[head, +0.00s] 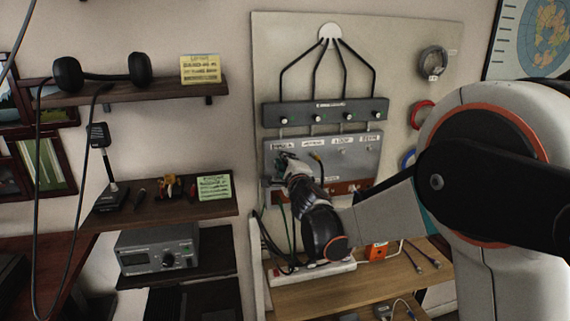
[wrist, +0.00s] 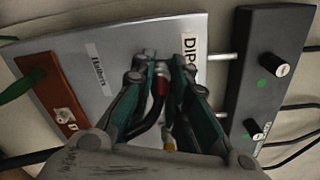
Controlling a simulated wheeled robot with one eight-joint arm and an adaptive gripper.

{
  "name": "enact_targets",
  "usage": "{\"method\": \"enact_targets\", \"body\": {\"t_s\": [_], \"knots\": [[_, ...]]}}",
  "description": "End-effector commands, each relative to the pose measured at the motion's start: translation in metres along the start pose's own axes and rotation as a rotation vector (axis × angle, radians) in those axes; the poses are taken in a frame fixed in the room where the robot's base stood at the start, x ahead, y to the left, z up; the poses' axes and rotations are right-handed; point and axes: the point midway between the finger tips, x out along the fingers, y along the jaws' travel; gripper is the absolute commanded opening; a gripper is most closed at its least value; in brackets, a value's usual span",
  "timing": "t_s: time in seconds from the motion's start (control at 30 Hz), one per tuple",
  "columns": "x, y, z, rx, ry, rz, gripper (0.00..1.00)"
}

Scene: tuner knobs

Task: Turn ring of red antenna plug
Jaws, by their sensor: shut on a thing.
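My gripper (head: 287,163) is at the left end of the grey socket panel (head: 352,160) on the wall board. In the wrist view its two teal-padded fingers (wrist: 168,66) are closed around the ring of the red antenna plug (wrist: 159,86). A black cable bends away from the plug between the fingers. The fingers hide part of the plug and its socket. In the head view the gripper covers the plug. A label starting "DIPO" (wrist: 190,46) sits beside the fingertips.
A yellow-ringed plug (head: 317,158) is on the panel just right of the gripper. A dark box with knobs (head: 325,112) is mounted above. A brown strip (wrist: 50,95) runs along the panel's lower edge. A wooden bench (head: 400,275) lies below.

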Motion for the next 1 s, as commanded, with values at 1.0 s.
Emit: {"method": "enact_targets", "body": {"t_s": [1.0], "knots": [[-0.0001,0.0008,0.0008,-0.817,0.002,-0.003,0.0]]}}
